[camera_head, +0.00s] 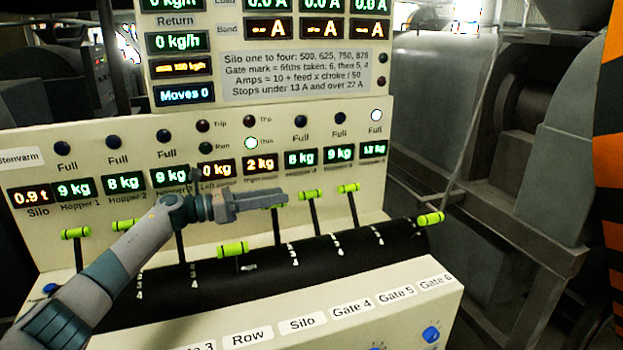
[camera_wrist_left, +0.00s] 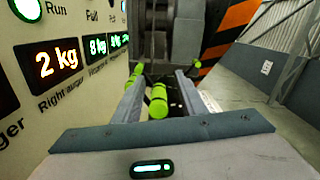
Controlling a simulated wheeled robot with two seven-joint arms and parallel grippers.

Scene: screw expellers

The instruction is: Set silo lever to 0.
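The silo lever (camera_head: 277,228) rises from the black curved cover above the Silo label (camera_head: 303,323); its green knob is partly hidden by my gripper. My left gripper (camera_head: 276,197) is at the knob's height and reaches across it. In the left wrist view the two fingers (camera_wrist_left: 160,83) are spread apart, and a green knob (camera_wrist_left: 158,104) shows between them. I cannot tell whether a finger touches it. The lever stands up toward the panel; its exact mark is unclear. My right gripper is not in view.
The row lever (camera_head: 233,249) lies lower and nearer, just left of the silo lever. The Gate 4 (camera_head: 307,195) and Gate 5 (camera_head: 348,188) knobs stand close on the right. The Gate 6 knob (camera_head: 430,218) is farther right. The display panel (camera_head: 225,130) rises behind.

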